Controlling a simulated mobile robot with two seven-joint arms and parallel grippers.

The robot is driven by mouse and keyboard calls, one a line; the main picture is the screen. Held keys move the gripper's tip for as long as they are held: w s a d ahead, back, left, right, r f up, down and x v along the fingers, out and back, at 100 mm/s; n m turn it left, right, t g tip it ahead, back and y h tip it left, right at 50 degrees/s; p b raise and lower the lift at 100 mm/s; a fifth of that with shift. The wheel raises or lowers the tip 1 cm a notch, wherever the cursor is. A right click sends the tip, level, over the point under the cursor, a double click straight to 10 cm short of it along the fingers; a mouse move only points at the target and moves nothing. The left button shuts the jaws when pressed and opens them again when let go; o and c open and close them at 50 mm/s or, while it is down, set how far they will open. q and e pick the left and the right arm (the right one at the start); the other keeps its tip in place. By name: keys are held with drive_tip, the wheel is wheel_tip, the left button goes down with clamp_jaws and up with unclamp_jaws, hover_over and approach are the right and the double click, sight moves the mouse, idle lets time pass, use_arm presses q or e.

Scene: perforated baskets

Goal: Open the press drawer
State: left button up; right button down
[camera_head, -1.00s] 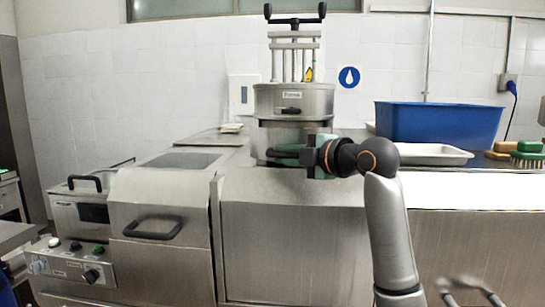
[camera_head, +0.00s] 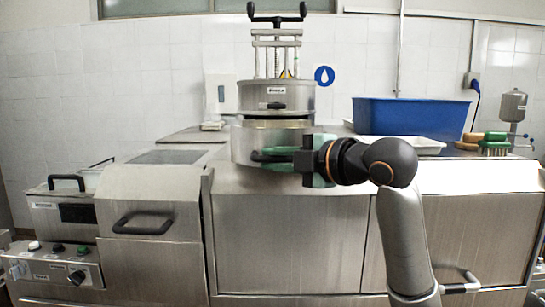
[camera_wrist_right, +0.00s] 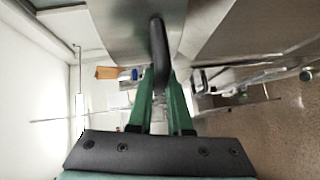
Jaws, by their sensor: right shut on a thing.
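The press (camera_head: 275,95) is a steel cylinder with a black T-bar on top, standing on the steel counter. Its rounded lower drawer (camera_head: 243,143) juts forward under the upper body, and a strip of its top rim shows. My right gripper (camera_head: 268,156), with green fingers, reaches in from the right and is shut on the dark drawer handle (camera_wrist_right: 158,55). In the right wrist view, the handle stands between the two green fingers. The gripper hides part of the drawer front. My left gripper is not in view.
A blue bin (camera_head: 410,117) and a pale tray (camera_head: 425,146) stand on the counter to the right, with brushes (camera_head: 495,144) beyond. A lidded fryer-like unit (camera_head: 65,205) and a steel box with a black handle (camera_head: 143,223) are at left. The counter's front edge lies below the drawer.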

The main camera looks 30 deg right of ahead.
drive_tip(key=shift+s+a, duration=0.3)
drive_tip(key=shift+s, duration=0.15)
drive_tip(key=shift+f, duration=0.15)
drive_tip(key=shift+a, duration=0.1)
drive_tip(key=c, duration=1.3)
unclamp_jaws()
drive_tip(key=o, duration=0.3)
drive_tip(key=shift+s, duration=0.2)
drive_tip(key=shift+o, duration=0.8)
drive_tip(key=shift+w, duration=0.1)
